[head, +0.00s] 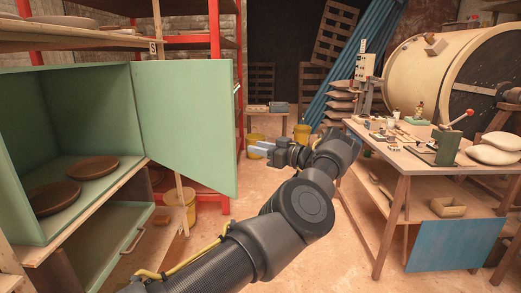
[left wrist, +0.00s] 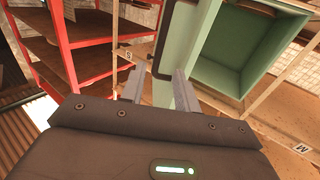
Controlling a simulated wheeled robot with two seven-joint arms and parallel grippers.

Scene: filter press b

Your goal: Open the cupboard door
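The pale green cupboard (head: 75,95) stands at the left in the head view. Its upper compartment is open to view and holds two brown round dishes (head: 93,167). The cupboard door (head: 185,120) is swung wide open, out to the right. Its handle (head: 237,88) is near the door's far edge. My left gripper (head: 258,150) is to the right of the door, below the handle, apart from the door and empty. In the left wrist view the fingers (left wrist: 158,90) are spread, with the door (left wrist: 176,45) and dark handle (left wrist: 160,40) beyond them. My right gripper is not in view.
A workbench (head: 405,150) with small tools stands at the right, before a large cream drum (head: 440,70). Red-framed shelving (head: 214,50) rises behind the door. A yellow bucket (head: 180,205) stands below the door. Open floor lies between cupboard and bench.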

